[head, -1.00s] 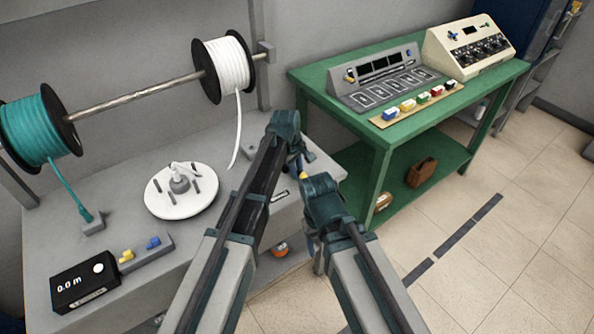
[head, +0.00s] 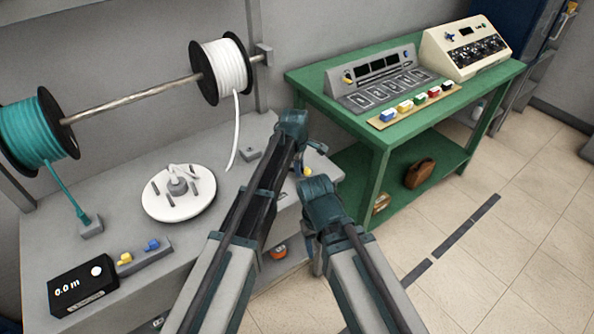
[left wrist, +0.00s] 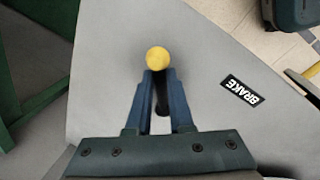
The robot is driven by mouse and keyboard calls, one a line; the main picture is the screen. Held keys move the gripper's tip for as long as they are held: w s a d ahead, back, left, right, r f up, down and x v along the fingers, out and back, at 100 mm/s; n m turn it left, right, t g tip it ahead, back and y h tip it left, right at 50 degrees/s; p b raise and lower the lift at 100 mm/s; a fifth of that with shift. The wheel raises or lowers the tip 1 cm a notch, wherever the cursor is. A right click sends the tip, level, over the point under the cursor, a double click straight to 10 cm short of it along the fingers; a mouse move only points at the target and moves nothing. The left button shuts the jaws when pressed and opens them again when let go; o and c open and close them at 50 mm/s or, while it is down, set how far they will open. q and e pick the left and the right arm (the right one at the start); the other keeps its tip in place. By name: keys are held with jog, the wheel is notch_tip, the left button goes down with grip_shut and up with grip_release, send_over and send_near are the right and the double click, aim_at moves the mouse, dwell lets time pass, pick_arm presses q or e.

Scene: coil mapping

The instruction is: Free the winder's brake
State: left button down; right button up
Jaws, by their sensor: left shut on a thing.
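The brake lever's round yellow knob (left wrist: 158,58) shows in the left wrist view at the tips of my left gripper (left wrist: 159,76). The gripper's fingers are shut on the dark lever just below the knob. A black BRAKE label (left wrist: 242,91) lies on the grey bench to the right. In the head view the yellow knob (head: 307,171) shows small between my two arms, at the bench's right end. The winder's white disc (head: 179,208) with its pegs sits on the bench to the left.
A teal wire spool (head: 34,135) and a white wire spool (head: 226,72) hang on a rod above the grey bench. A black counter (head: 82,288) reads 0.0 m. A green table (head: 340,112) with instruments stands to the right. The floor at far right is clear.

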pick_arm(q)
jog(key=w+n, duration=0.1)
jog(key=n, duration=0.1)
jog(key=w+n, duration=0.1)
jog(key=w+n+y, duration=0.1)
jog(key=n, duration=0.1)
jog(key=shift+d+n, duration=0.3)
jog(key=n, duration=0.1)
jog(key=w+n, duration=0.1)
jog(key=n, duration=0.1)
jog(key=shift+w+a+y, duration=0.2)
jog(key=shift+w+y, duration=0.1)
jog(key=shift+y, duration=0.1)
jog(key=shift+w+a+n, duration=0.15)
jog(key=shift+w+n, duration=0.1)
jog(key=shift+n, duration=0.45)
jog(key=shift+w+a+n, duration=0.15)
jog(key=shift+w+n, duration=0.1)
jog(key=shift+n, duration=0.45)
jog(key=c, duration=0.8)
grip_release()
notch_tip(320, 180, up, 14)
jog(key=s+d+p, duration=0.1)
jog(key=s+p, duration=0.1)
jog(key=p, duration=1.1)
jog(key=shift+d+f, duration=0.25)
jog(key=shift+d, duration=0.05)
